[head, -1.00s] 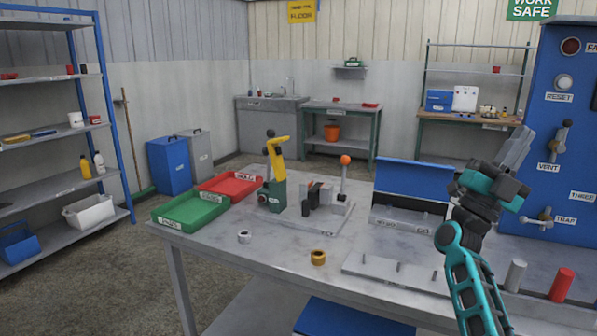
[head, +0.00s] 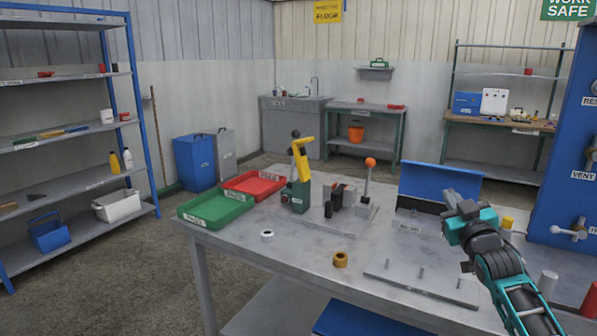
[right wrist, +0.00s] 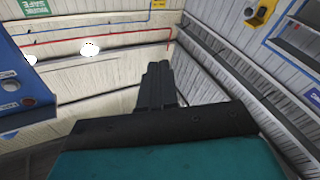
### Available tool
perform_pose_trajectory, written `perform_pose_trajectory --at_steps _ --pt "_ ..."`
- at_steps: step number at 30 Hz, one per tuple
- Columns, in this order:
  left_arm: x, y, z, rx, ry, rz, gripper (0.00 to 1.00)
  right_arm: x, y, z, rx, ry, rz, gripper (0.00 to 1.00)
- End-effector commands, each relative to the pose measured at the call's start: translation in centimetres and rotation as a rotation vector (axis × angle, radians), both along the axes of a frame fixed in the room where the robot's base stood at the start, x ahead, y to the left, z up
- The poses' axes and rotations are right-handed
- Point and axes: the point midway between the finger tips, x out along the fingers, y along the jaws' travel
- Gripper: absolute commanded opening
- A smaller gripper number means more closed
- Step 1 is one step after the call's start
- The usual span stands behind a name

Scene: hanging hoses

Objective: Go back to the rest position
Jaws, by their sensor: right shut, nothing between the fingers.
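My right gripper (head: 453,200) is over the right part of the grey workbench (head: 225,240), in front of the blue open-lidded box (head: 440,183). Its arm comes in from the lower right. In the right wrist view its dark fingers (right wrist: 158,85) are together with nothing between them, and they point toward the upper wall and ceiling. My left gripper is in neither view.
On the bench are a green tray (head: 216,210), a red tray (head: 254,184), a green-and-yellow press (head: 298,180), an orange-knobbed lever (head: 368,180), a white ring (head: 267,236) and a brass ring (head: 340,259). A blue panel (head: 575,165) stands close at right.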

Motion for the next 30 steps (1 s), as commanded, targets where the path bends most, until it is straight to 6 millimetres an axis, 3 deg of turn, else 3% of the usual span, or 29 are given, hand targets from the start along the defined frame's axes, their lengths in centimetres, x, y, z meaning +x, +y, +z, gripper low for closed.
perform_pose_trajectory --at_steps 5,6,14,20,24,30 --pt "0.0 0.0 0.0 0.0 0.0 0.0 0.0 0.0 -1.5 -4.3 -0.012 0.205 -0.088 0.0" --pt "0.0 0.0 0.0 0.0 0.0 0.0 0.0 -0.9 -0.5 -6.4 -0.008 0.225 -0.068 0.0" --pt "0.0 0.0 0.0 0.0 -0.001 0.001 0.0 -7.3 4.3 -16.5 0.016 0.361 0.01 0.0" --pt "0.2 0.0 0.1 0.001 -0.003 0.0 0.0 -16.0 8.6 -24.7 0.066 0.502 0.075 0.0" --pt "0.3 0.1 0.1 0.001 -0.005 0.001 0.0 -23.2 11.4 -29.1 0.116 0.608 0.111 0.0" --pt "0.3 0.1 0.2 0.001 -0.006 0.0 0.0 -32.3 14.4 -32.4 0.189 0.731 0.137 0.0"
